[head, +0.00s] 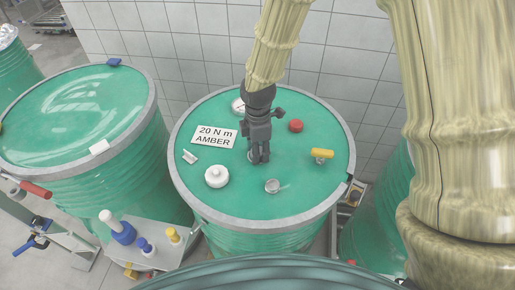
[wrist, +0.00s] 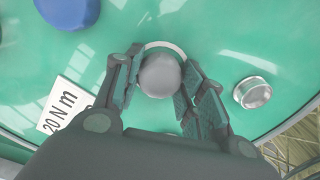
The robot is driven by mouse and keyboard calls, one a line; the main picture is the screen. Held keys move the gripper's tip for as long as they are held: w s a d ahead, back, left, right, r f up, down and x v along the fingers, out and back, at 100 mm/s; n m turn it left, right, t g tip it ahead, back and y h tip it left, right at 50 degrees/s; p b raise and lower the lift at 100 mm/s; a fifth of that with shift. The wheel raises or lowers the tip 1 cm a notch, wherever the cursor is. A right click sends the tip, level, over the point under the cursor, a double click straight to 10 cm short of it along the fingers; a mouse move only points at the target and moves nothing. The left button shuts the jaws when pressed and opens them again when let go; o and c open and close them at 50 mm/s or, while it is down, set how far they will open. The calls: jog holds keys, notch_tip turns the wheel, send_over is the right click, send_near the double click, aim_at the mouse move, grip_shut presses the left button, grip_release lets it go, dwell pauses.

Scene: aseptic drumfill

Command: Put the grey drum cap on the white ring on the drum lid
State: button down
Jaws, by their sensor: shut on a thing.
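The grey drum cap (wrist: 159,75) shows as a round grey top between the fingers in the wrist view. My gripper (wrist: 158,84) is shut on it, one finger on each side. In the head view my gripper (head: 259,157) points down at the middle of the green drum lid (head: 240,198) and mostly hides the cap. The white ring (wrist: 167,45) shows as a pale arc just beyond the cap in the wrist view; the cap and fingers cover the rest. I cannot tell whether the cap touches the ring.
Another green drum (head: 80,115) stands left.

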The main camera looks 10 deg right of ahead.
jog(key=c, duration=0.9)
grip_release()
jog(key=shift+o, duration=0.2)
jog(key=shift+r, duration=0.1)
notch_tip(320, 180, up, 12)
jog(key=b, duration=0.3)
